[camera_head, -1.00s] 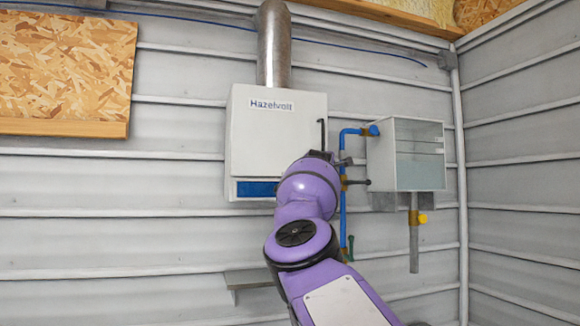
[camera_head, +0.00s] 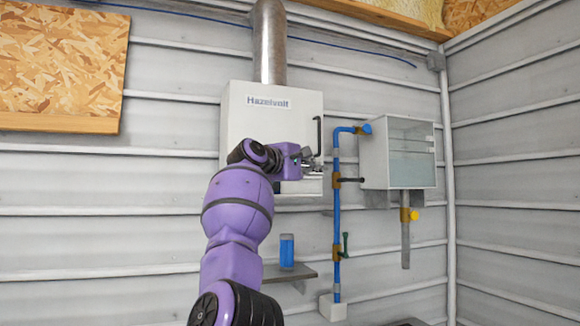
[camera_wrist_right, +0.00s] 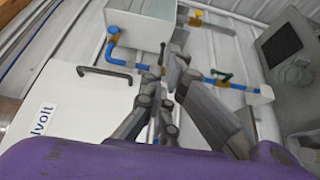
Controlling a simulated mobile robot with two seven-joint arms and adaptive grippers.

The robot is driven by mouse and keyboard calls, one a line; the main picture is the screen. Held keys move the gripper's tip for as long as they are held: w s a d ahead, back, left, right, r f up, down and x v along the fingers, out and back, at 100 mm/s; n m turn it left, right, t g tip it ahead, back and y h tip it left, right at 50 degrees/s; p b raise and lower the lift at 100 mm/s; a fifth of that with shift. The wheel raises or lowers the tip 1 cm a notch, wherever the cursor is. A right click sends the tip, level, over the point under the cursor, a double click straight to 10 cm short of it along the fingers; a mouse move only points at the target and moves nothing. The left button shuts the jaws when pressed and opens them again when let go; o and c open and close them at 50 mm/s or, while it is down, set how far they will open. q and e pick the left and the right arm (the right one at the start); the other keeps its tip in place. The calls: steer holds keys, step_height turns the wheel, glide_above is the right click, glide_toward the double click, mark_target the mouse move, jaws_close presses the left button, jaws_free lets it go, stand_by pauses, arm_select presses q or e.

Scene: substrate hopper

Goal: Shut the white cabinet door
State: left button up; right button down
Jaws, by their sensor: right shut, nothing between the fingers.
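The white cabinet (camera_head: 245,125) labelled Hazelvolt hangs on the wall in the head view, with a metal duct on top. Its door front carries a dark upright handle (camera_head: 318,135) at the right edge. I cannot tell whether the door is fully flush. My right gripper (camera_head: 310,160) is shut and empty in front of the door's lower right, just below the handle; contact is unclear. In the right wrist view, the gripper (camera_wrist_right: 168,72) points past the handle (camera_wrist_right: 104,72), and the door front (camera_wrist_right: 75,105) lies at left. My arm hides the cabinet's lower left.
A blue pipe (camera_head: 337,215) with valves runs down right of the cabinet. A glass-fronted box (camera_head: 410,155) hangs further right. A shelf (camera_head: 305,271) below holds a blue container (camera_head: 287,251). In the wrist view, a grey unit with a dark panel (camera_wrist_right: 282,45) stands at right.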

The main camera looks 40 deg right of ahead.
arm_select(q)
steer(key=shift+s+a+f, duration=0.15)
steer(key=shift+a+f, duration=0.1)
steer(key=shift+a, duration=0.05)
arm_select(e)
steer(key=v, duration=1)
steer(key=shift+s+a, duration=0.2)
steer(key=shift+a, duration=0.1)
